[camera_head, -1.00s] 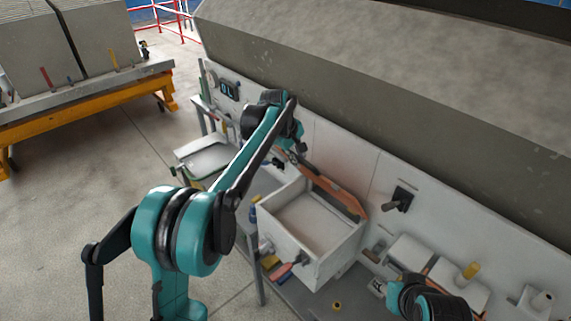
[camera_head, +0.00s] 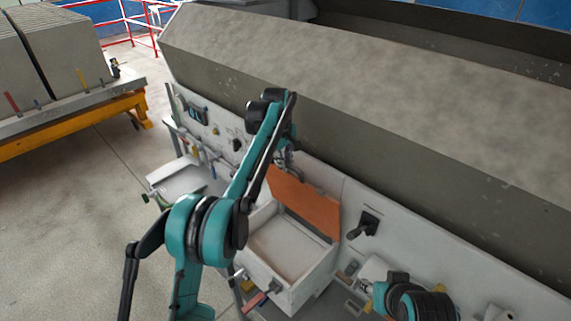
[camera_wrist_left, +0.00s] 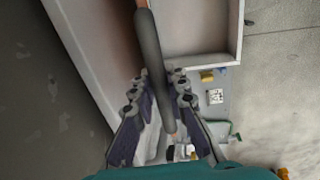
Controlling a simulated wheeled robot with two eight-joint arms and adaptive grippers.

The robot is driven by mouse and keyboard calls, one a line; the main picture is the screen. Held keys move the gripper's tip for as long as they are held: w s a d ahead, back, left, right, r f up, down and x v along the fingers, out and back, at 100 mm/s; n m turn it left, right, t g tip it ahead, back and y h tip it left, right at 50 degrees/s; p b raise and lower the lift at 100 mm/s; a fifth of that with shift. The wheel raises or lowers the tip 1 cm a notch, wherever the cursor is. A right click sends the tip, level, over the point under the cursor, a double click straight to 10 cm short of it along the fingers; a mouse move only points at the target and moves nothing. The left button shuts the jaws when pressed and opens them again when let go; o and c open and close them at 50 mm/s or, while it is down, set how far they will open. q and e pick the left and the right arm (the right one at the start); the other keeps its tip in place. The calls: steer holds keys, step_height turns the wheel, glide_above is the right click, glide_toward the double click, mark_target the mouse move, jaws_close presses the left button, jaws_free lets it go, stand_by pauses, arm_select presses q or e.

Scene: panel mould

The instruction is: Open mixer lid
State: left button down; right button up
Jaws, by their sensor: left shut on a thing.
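The mixer is an open-topped white box (camera_head: 285,255) on the bench, and its pale interior shows. Its orange lid (camera_head: 303,205) stands raised and tilted along the box's back side. My left gripper (camera_head: 284,160) is at the lid's upper left edge, partly hidden by my arm. In the left wrist view, my left gripper (camera_wrist_left: 178,85) is shut on a dark grey bar (camera_wrist_left: 153,60), which seems to be the lid's handle or edge. Orange shows at the bar's end. My right gripper (camera_head: 365,286) is low at the right, and its fingers are too small to read.
A white tray (camera_head: 190,182) stands left of the mixer. A black lever switch (camera_head: 365,228) sits on the white back panel right of the lid. A big concrete mould (camera_head: 330,100) rises behind. Open floor (camera_head: 80,240) lies at the left.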

arm_select(q)
steer(key=c, duration=1.5)
jaws_free()
step_height(320, 180, up, 12)
steer(key=s+a, duration=0.1)
steer(key=shift+s, duration=0.2)
steer(key=shift+f, duration=0.15)
